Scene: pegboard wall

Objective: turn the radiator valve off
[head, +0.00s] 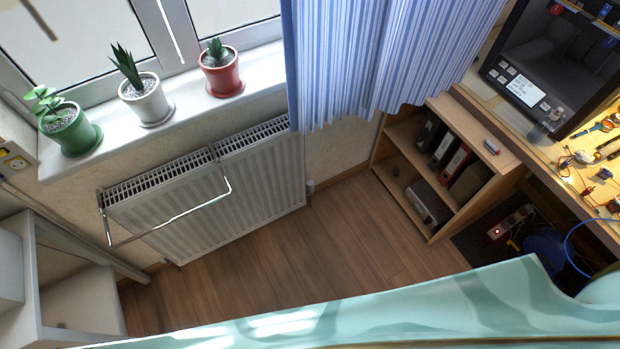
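The white radiator (215,205) hangs on the wall below the window. A small pale knob (310,185) sits low at its right end, by the wall and just above the floor. It looks like the radiator valve, but it is too small to show its setting. Neither of my grippers is in the head view, so nothing is seen touching the radiator or the knob.
A metal rail (180,215) hangs on the radiator's front. Potted plants stand on the sill (185,108). A striped curtain (370,60) hangs above the knob. A wooden shelf (408,205) stands right. A teal cloth (400,305) crosses the front. Floor (330,240) between is clear.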

